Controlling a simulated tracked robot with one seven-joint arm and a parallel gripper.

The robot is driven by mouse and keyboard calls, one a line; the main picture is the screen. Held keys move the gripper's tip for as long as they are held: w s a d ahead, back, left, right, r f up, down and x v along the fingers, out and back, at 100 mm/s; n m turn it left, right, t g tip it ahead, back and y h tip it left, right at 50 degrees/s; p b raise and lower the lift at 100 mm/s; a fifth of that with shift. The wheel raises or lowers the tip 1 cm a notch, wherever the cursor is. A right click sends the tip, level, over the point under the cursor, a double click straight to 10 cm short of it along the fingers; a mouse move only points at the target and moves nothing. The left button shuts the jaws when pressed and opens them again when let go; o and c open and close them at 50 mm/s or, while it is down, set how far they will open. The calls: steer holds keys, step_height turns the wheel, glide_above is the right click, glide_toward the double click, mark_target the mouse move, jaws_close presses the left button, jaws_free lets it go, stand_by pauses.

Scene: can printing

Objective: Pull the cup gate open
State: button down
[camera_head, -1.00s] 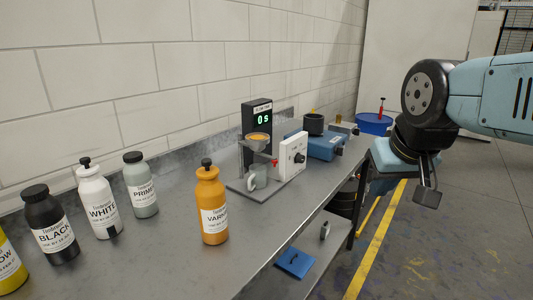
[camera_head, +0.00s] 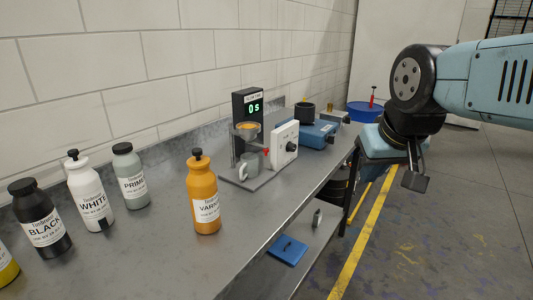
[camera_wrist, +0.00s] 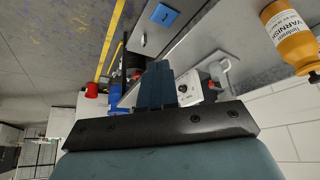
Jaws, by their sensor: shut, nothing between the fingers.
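The flow-cup stand (camera_head: 268,175) stands on the steel bench, with a cup (camera_head: 247,131) holding orange liquid on top. A small red part (camera_head: 266,152), which looks like the gate handle, sticks out below the cup on the right. A grey mug (camera_head: 249,165) stands on the base under the cup. In the wrist view the red part (camera_wrist: 216,84) and mug (camera_wrist: 221,66) show beyond the fingers. My gripper (camera_head: 415,181) is shut and empty, out over the floor right of the bench, well apart from the stand. Its fingers also show in the wrist view (camera_wrist: 154,85).
An orange varnish bottle (camera_head: 204,195) stands in front of the stand, with white, black and primer bottles to its left. A white dial box (camera_head: 284,146) adjoins the stand on the right, with a blue device (camera_head: 318,134) behind. Floor right of the bench is open.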

steer(key=c, duration=1.8)
jaws_free()
steer(key=shift+c, duration=0.2)
steer(key=shift+o, duration=1.5)
steer(key=shift+w+a+f, duration=0.15)
steer(key=shift+a+f, duration=0.1)
steer(key=shift+a, duration=0.05)
steer(key=o, duration=0.5)
steer(key=w+a+f+m+g+y, duration=0.4)
steer(key=w+a+f+m+y, duration=0.1)
steer(key=a+f, duration=0.1)
steer(key=shift+a, duration=0.8)
steer(key=m+t+y, duration=0.9)
steer(key=m+t, duration=0.1)
steer(key=m, duration=1.1)
glide_toward(266, 148)
steer(key=x, duration=0.3)
steer(key=f+x, duration=0.1)
steer(key=x, duration=0.6)
steer(key=shift+w+f, duration=0.2)
steer(key=shift+w, duration=0.35)
